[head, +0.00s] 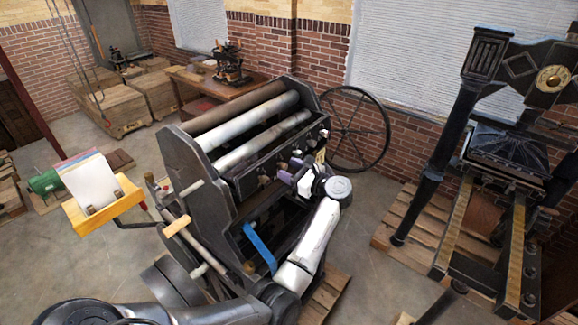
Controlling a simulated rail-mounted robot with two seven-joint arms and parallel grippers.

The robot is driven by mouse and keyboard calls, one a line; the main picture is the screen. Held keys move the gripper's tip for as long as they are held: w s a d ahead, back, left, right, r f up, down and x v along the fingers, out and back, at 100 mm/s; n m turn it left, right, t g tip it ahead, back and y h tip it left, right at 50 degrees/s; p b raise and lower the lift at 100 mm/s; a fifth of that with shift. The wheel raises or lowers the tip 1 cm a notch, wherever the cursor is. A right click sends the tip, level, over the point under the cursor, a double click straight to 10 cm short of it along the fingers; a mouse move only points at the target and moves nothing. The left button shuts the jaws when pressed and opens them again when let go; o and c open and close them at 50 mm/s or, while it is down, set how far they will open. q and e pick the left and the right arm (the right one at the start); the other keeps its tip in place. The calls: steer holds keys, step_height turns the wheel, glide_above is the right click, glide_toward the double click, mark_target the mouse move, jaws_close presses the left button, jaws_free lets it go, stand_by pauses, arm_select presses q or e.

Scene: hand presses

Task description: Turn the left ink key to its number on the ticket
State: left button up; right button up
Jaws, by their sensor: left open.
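The press (195,170) with long rollers stands in the middle. A row of small ink keys runs along the dark rail on its right side; the leftmost knob (264,180) shows as a small pale shape. My left gripper (291,169) is open at this rail, its purple-grey fingertips close to the middle keys and right of the leftmost knob. Whether it touches a key cannot be told. A small cream tag (320,156) is by the rail; any writing is too small to read. A paper pad (89,182) stands at the left. My right gripper is out of view.
A blue bar (260,248) slants across the press front below the rail. A wooden tray (100,207) juts out at the left. A spoked wheel (357,130) stands behind, and a black hand press (500,165) at right. Floor between the presses is mostly clear.

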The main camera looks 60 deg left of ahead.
arm_select(q)
steer(key=shift+s+a, duration=0.1)
steer(key=shift+a, duration=0.2)
